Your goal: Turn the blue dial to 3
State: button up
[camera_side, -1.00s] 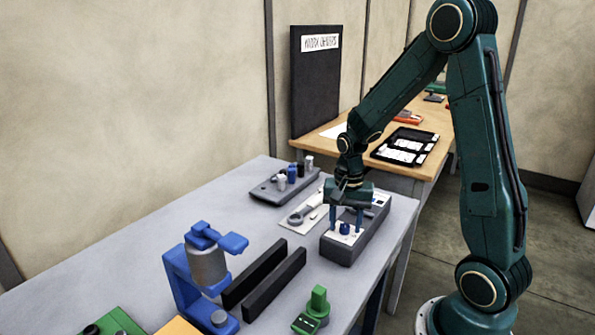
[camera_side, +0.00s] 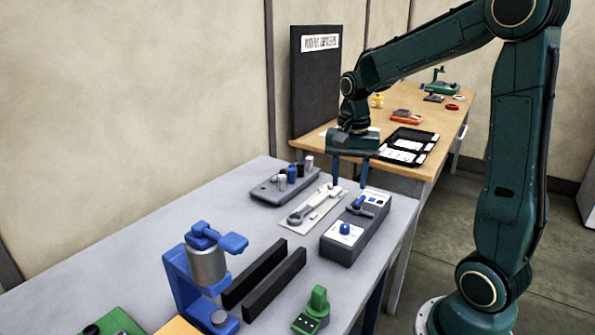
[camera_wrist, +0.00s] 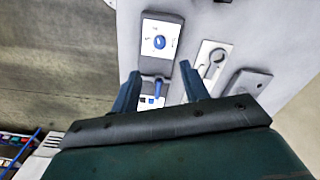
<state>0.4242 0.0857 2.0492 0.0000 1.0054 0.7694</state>
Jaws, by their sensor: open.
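The blue dial (camera_side: 345,229) stands on the white plate at the near end of a grey control box (camera_side: 340,252). The dial also shows in the wrist view (camera_wrist: 159,42); its setting is too small to read. A blue lever (camera_side: 359,203) and a small blue button (camera_side: 372,199) sit toward the far end of the same box. My gripper (camera_side: 350,186) is open and empty, raised above the far end of the box and apart from the dial. In the wrist view, the blue lever (camera_wrist: 158,88) appears between the two fingers of my gripper (camera_wrist: 158,82).
A white plate with a grey wrench-like part (camera_side: 303,213) lies left of the box. A grey block with several pegs (camera_side: 284,187) is behind it. Black bars (camera_side: 265,279), a blue clamp stand (camera_side: 180,281) and a green part (camera_side: 314,308) stand nearer.

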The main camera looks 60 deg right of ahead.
jog(key=shift+r, duration=0.75)
jog(key=shift+a, duration=0.1)
jog(key=s+a+r+n+t, duration=0.2)
jog(key=s+a+n, duration=0.4)
jog(key=a, duration=0.1)
jog(key=s+a+r+n+t, duration=0.3)
jog(key=s+a+n, duration=0.3)
jog(key=s+n, duration=0.1)
jog(key=shift+a+n+t, duration=0.3)
jog(key=shift+a, duration=0.1)
dwell(0.6)
